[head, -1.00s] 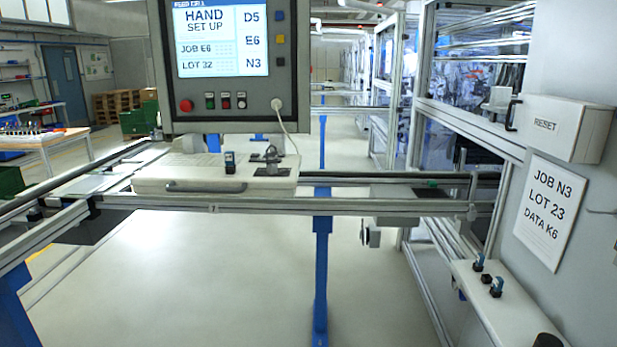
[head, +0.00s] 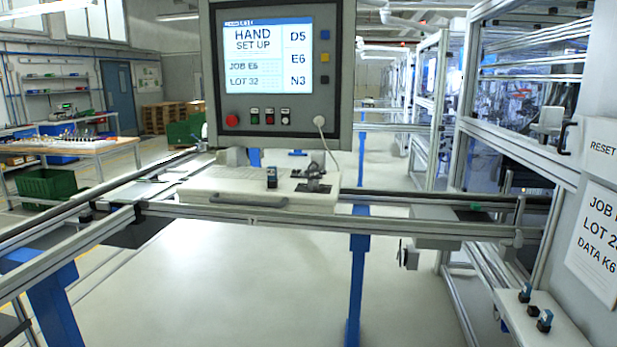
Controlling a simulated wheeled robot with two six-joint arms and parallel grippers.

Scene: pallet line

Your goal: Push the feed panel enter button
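The feed panel (head: 218,110) is a grey box hanging at the upper middle of the head view. Its lit screen (head: 267,55) reads HAND SET UP, JOB E6, LOT 32, with D5, E6 and N3 down its right side. Blue, yellow and dark square buttons (head: 325,57) stand in a column right of the screen. Below the screen are a red round knob (head: 232,119) and a row of small buttons (head: 270,116). Their labels are too small to read, so I cannot tell which one is enter. Neither of my grippers is in view.
A rail frame (head: 330,220) crosses in front of the panel, with a white box (head: 230,192) on it. A right wall carries a sheet (head: 597,240) reading JOB, LOT and DATA K6. A ledge with small switches (head: 545,320) is at lower right. Pale floor (head: 220,290) lies below the rails.

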